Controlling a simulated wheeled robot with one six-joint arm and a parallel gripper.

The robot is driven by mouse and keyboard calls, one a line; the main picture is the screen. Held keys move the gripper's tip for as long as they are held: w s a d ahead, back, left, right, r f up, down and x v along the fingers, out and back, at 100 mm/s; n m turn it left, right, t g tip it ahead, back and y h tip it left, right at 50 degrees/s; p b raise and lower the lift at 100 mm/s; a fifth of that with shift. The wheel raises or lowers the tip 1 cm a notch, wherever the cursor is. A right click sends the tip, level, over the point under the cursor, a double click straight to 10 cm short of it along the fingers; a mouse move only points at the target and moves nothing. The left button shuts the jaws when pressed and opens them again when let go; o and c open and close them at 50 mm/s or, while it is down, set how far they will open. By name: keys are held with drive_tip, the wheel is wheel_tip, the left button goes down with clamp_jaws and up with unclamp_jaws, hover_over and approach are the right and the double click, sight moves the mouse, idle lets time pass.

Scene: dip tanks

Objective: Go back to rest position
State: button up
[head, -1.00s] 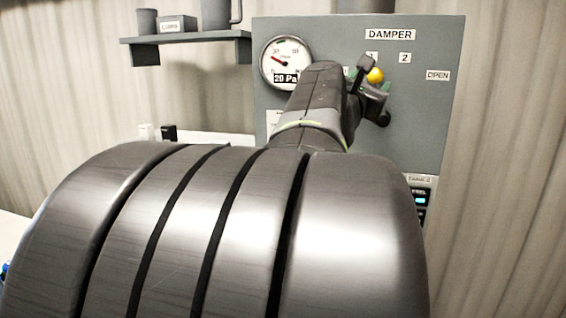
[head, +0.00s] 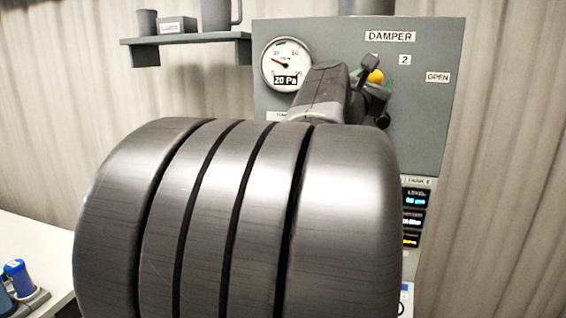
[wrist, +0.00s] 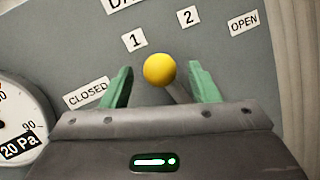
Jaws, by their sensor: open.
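My gripper shows in the wrist view (wrist: 160,88) with its two green fingers apart, one on each side of a yellow ball knob (wrist: 160,69). There is a gap between the knob and each finger. The knob sits on a thin lever on the grey damper panel (head: 425,130), pointing up between the labels 1 and 2 in the wrist view.
A round gauge (head: 286,64) reading 20 Pa is on the panel's left. A shelf (head: 187,40) with mugs and a box hangs at upper left. Lit displays (head: 413,218) are below the panel.

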drive_tip(key=b+v, duration=0.3)
drive_tip(key=v, duration=1)
drive_tip(key=p+x, duration=0.3)
drive_tip(key=x, duration=1)
drive_tip(key=shift+w+d+r+p, duration=0.2)
drive_tip(key=shift+w+p, duration=0.1)
drive_tip(key=shift+p, duration=0.1)
drive_tip(key=shift+w+d+f, duration=0.1)
drive_tip(key=shift+w+f, duration=0.05)
drive_tip(key=shift+w, duration=0.15)
drive_tip(key=shift+w+a+f+n+b, duration=0.1)
drive_tip(key=shift+a+f+n+b, duration=0.15)
drive_tip(key=shift+n+b, duration=0.3)
drive_tip(key=shift+a+n+t, duration=0.4)
drive_tip(key=shift+n, duration=0.15)
drive_tip(key=shift+a+r+y, duration=0.1)
drive_tip(key=shift+r+y, duration=0.05)
drive_tip(key=shift+y, duration=0.25)
